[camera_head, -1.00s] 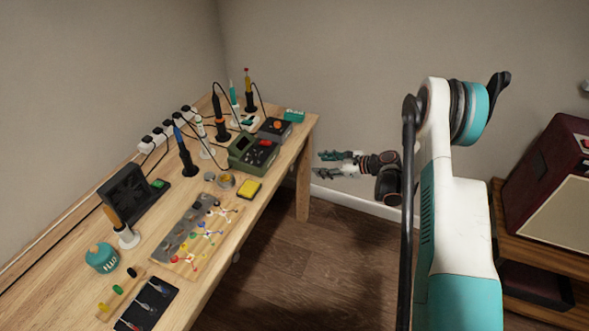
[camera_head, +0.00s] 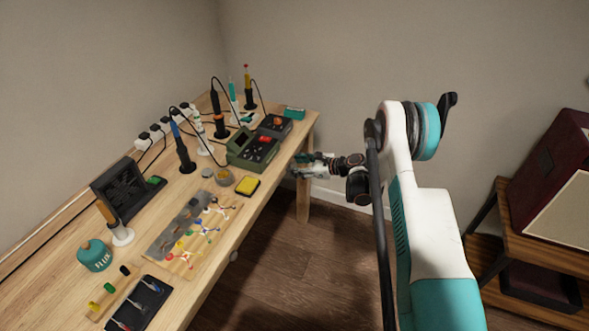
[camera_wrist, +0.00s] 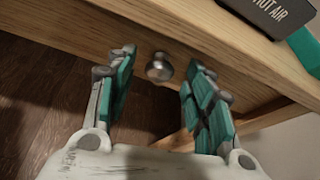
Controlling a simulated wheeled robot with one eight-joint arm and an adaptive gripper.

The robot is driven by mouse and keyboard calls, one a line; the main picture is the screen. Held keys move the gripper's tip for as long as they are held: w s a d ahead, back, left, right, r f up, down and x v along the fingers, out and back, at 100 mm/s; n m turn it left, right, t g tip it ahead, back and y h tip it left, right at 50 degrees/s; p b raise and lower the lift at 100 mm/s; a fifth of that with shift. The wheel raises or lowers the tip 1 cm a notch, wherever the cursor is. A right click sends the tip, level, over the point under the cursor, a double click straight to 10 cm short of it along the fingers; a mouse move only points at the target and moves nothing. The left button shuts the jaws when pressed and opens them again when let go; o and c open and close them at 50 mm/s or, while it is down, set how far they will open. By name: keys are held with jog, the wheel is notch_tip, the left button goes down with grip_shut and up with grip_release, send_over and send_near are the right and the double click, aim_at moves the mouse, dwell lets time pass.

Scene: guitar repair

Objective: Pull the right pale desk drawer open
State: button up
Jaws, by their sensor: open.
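The pale wooden desk (camera_head: 232,212) has a drawer front (camera_wrist: 205,62) with a round metal knob (camera_wrist: 159,67), seen in the wrist view. My gripper (camera_wrist: 161,80) is open, with one teal-padded finger on each side of the knob. No finger visibly touches the knob, and the drawer looks closed. In the head view my gripper (camera_head: 300,167) is at the desk's front edge near the right end. That view hides the knob between the fingers. Another small knob (camera_head: 235,256) shows lower along the desk front.
The desktop holds soldering tools, a green-and-black station (camera_head: 253,147), a yellow sponge (camera_head: 247,186) and a parts mat (camera_head: 178,233). A desk leg (camera_head: 304,200) stands below my gripper. Wooden shelving (camera_head: 508,255) with a dark red box is at the right. Open floor (camera_head: 300,260) lies between.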

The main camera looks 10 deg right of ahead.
jog(key=shift+x, duration=0.75)
jog(key=shift+c, duration=0.6)
